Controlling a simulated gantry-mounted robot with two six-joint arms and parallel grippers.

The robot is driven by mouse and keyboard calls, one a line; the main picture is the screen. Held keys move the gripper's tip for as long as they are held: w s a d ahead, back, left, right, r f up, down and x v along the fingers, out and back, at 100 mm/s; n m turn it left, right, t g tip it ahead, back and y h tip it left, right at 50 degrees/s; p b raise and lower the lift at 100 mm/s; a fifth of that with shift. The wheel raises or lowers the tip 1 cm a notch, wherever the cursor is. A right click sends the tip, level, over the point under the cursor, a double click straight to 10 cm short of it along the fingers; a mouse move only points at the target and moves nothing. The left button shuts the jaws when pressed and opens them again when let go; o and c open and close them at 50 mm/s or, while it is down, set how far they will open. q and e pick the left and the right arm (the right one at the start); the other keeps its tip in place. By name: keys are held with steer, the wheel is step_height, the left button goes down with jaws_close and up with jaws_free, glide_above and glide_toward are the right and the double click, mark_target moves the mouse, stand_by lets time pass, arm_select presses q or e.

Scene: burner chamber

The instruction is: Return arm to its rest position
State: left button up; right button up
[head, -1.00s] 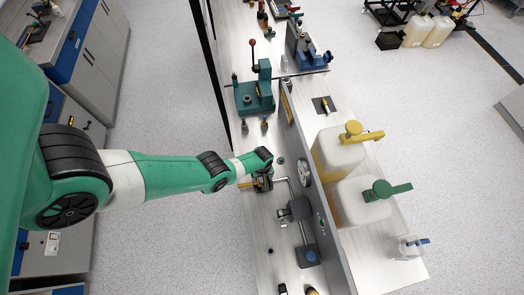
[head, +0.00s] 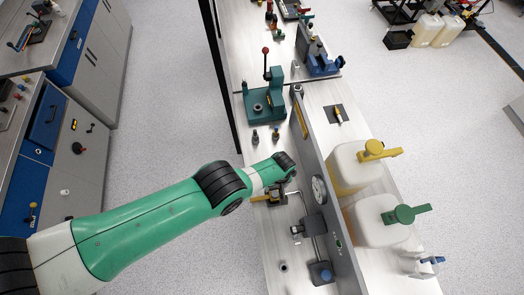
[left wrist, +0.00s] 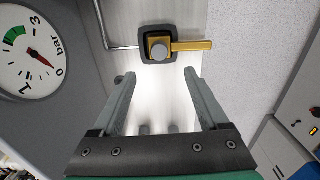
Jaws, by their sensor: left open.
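My left arm (head: 160,215) is green with black joints and reaches from the lower left to the bench. My left gripper (left wrist: 158,75) shows best in the left wrist view. Its two grey fingers are apart with nothing between them. A valve with a yellow handle (left wrist: 192,46) lies beyond the fingertips, apart from them. The valve handle also shows in the head view (head: 262,198), just below the end of my arm, which partly hides my gripper there. My right gripper is not in view.
An upright grey panel with a pressure gauge (head: 319,190) stands close to my gripper. The gauge (left wrist: 30,55) fills the left of the wrist view. A green lever device (head: 265,100) stands farther along the bench. Two jugs (head: 352,168) (head: 380,218) stand behind the panel.

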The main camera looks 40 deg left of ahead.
arm_select(q)
steer(key=shift+d+r, duration=0.1)
steer(key=shift+r, duration=0.15)
